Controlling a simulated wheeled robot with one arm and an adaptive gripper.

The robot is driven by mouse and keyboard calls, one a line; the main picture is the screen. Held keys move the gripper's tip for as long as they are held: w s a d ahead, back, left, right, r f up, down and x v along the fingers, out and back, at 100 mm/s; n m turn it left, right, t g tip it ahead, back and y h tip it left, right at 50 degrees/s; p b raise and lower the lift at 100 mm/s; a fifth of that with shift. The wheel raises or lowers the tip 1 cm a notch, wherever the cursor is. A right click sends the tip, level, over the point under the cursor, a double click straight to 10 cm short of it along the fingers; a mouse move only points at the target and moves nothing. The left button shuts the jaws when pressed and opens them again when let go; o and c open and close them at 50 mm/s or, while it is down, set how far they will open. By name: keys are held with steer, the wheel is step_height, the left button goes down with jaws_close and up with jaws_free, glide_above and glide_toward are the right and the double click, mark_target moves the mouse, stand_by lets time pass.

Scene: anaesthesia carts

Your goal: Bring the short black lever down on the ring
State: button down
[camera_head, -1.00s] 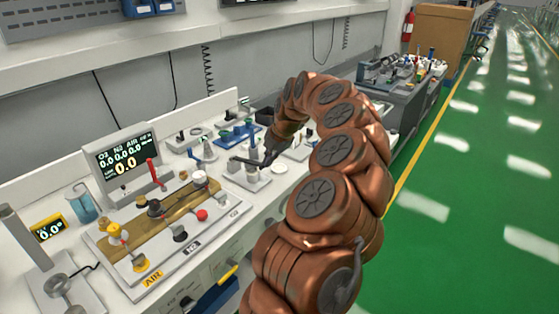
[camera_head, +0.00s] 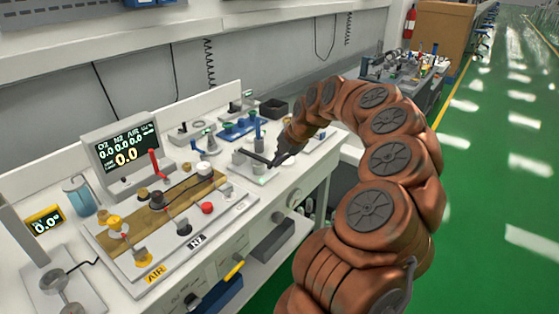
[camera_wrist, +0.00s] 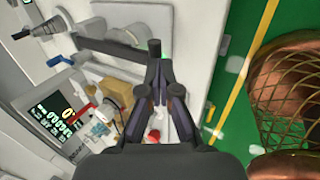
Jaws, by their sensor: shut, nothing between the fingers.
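The short black lever (camera_head: 254,156) runs nearly level above a small pale base plate, right of the large valve board in the head view. In the wrist view the lever (camera_wrist: 105,46) crosses the upper part and ends in a dark knob. My gripper (camera_head: 274,162) is shut and empty at the lever's right end. In the wrist view my gripper's fingertips (camera_wrist: 158,64) are just below the knob; I cannot tell whether they touch it. A pale round piece (camera_head: 259,169) under the lever may be the ring; it is partly hidden.
The valve board (camera_head: 130,265) with coloured knobs and a red lever (camera_head: 154,161) stands left. A monitor (camera_head: 127,152) is behind it. Blue fixtures (camera_head: 238,128) and a black box (camera_head: 273,108) stand farther back. Green floor lies open to the right.

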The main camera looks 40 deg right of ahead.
steer(key=shift+r, duration=0.75)
steer(key=s+b+v, duration=0.1)
steer(key=v, duration=1.2)
steer(key=shift+s+b, duration=0.15)
steer(key=shift+b, duration=0.15)
steer(key=shift+d+r, duration=0.1)
steer(key=s+a+r+m+g+p, duration=0.1)
steer(key=s+a+m+g+p, duration=0.15)
steer(key=a, duration=1.05)
steer(key=s+a+r+m+g+p, duration=0.1)
steer(key=s+a+m, duration=0.3)
steer(key=a, duration=1)
steer(key=s+a+f+m+g+p, duration=0.1)
steer(key=s+a+f+m, duration=0.1)
steer(key=s, duration=0.5)
steer(key=s+a+f+m+g+h+p, duration=0.1)
steer(key=s+a+f+m, duration=0.1)
steer(key=s+f+m, duration=0.2)
steer(key=s+a+f+m+g+p, duration=0.1)
steer(key=s+f+m, duration=0.3)
steer(key=s+m, duration=0.4)
steer(key=s+a+g, duration=0.1)
steer(key=s, duration=0.2)
steer(key=shift+p, duration=0.35)
